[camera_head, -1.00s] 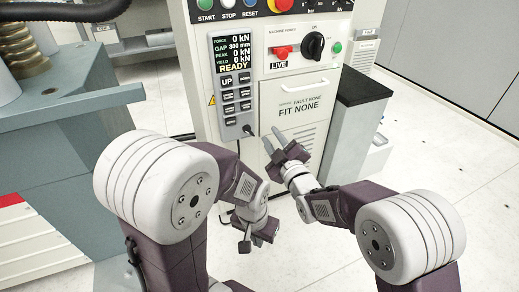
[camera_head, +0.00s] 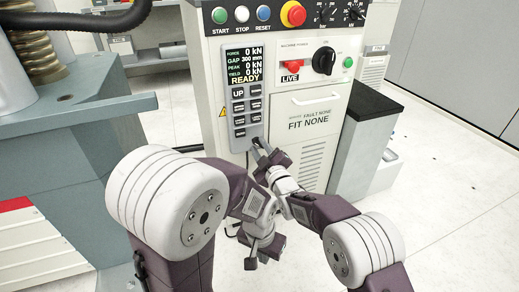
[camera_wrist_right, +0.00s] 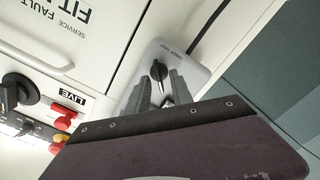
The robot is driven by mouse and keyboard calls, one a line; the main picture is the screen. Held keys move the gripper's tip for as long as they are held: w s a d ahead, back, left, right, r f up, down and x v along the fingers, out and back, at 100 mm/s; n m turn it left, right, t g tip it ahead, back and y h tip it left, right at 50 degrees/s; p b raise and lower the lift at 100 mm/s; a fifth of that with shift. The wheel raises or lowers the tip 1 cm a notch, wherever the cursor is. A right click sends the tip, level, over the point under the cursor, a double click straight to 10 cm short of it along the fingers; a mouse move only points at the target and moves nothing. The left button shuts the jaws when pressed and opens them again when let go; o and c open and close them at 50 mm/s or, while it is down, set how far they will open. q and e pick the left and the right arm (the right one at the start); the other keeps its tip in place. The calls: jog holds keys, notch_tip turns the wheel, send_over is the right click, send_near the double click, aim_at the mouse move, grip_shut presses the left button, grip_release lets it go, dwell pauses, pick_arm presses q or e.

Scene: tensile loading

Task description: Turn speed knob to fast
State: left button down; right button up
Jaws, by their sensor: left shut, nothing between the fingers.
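The speed knob (camera_wrist_right: 158,71) is a small black knob with a pale pointer line, on a grey panel with a small label that seems to read creep and fast. My right gripper (camera_wrist_right: 160,88) is open, with one finger on each side of the knob; I cannot tell whether they touch it. In the head view my right gripper (camera_head: 262,149) is at the lower end of the grey control pendant (camera_head: 244,110) and mostly hides the knob there. My left gripper (camera_head: 257,254) is shut and empty, low in front of the cabinet.
The machine cabinet (camera_head: 311,150) carries a black rotary power switch (camera_head: 324,60), a red button (camera_head: 292,66) and a top row of buttons. The display (camera_head: 243,65) reads READY. A grey block with a black top (camera_head: 372,103) stands to the right. Open floor lies further right.

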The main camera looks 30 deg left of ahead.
jog(key=shift+a+r, duration=0.1)
grip_shut()
dwell(0.3)
jog(key=m+p, duration=0.1)
jog(key=m, duration=0.2)
jog(key=shift+w+r+p, duration=0.1)
jog(key=shift+p, duration=0.25)
jog(key=m+p, duration=0.1)
jog(key=m, duration=0.2)
jog(key=shift+m, duration=0.4)
jog(key=m+p, duration=0.1)
jog(key=m, duration=0.2)
jog(key=m+p, duration=0.1)
jog(key=m, duration=0.2)
jog(key=shift+w+d+p, duration=0.15)
jog(key=shift+d+p, duration=0.05)
jog(key=shift+p, duration=0.15)
jog(key=m+p, duration=0.1)
jog(key=m, duration=0.3)
jog(key=shift+w+m, duration=0.1)
jog(key=shift+m, duration=0.3)
jog(key=shift+f, duration=0.2)
